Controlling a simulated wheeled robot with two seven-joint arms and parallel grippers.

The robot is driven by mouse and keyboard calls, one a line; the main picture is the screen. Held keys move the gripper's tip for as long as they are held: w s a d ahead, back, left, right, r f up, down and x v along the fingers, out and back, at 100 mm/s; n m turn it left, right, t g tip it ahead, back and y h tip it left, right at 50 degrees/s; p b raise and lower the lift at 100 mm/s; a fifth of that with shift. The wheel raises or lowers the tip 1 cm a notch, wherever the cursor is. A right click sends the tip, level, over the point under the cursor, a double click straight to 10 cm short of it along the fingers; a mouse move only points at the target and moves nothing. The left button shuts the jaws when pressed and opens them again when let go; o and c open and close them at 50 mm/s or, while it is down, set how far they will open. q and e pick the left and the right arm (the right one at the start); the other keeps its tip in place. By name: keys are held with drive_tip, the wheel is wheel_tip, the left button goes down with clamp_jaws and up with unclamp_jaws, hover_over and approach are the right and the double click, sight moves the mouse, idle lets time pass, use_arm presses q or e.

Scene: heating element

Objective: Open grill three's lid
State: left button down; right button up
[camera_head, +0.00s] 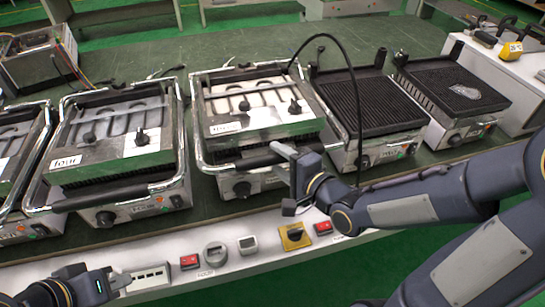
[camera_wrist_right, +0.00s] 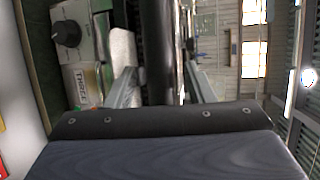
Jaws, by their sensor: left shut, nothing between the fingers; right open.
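Grill three (camera_head: 255,122) stands in the middle of the row with its lid down. It has a chrome frame, a knob on the front and a black handle bar (camera_head: 246,161) across the front of the lid. My right gripper (camera_head: 281,152) is open at the right end of this handle. In the right wrist view the dark handle (camera_wrist_right: 157,50) runs between the two open fingers (camera_wrist_right: 163,88); the THREE label (camera_wrist_right: 84,88) shows to the left. Whether the fingers touch it cannot be told. My left gripper (camera_head: 122,279) is shut and empty at the lower left, beside a white socket block.
Grill four (camera_head: 115,147) is closed to the left. Two grills with ribbed plates showing (camera_head: 368,105) stand to the right. A ledge in front carries red switches (camera_head: 189,262), a yellow rotary switch (camera_head: 294,236) and a dial (camera_head: 215,254). A black cable arches over grill three's right side.

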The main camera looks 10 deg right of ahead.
drive_tip(key=shift+x, duration=1.7)
drive_tip(key=shift+c, duration=0.3)
clamp_jaws()
